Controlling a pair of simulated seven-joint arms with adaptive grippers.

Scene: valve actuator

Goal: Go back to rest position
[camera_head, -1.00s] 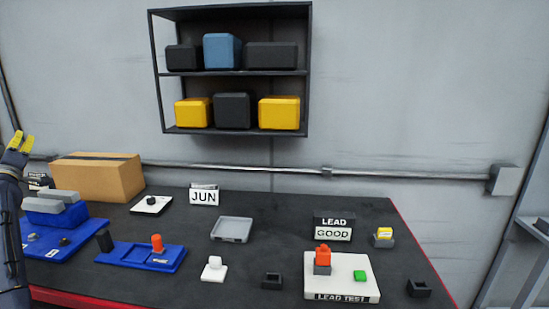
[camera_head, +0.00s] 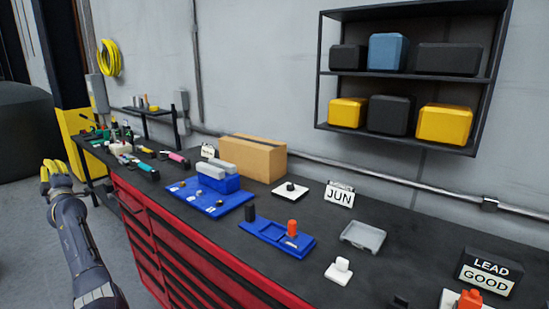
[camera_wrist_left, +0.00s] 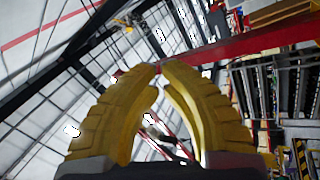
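My left gripper (camera_head: 55,168) has yellow fingers and stands raised at the left of the head view, over the floor in front of the bench (camera_head: 225,252). It is clear of everything on the bench. In the left wrist view its two fingers (camera_wrist_left: 160,68) curve in until their tips meet, with nothing between them. Behind them are roof beams and shelving. My right gripper is in neither view.
Tools lie at the far left. A wall shelf (camera_head: 400,78) hangs above.

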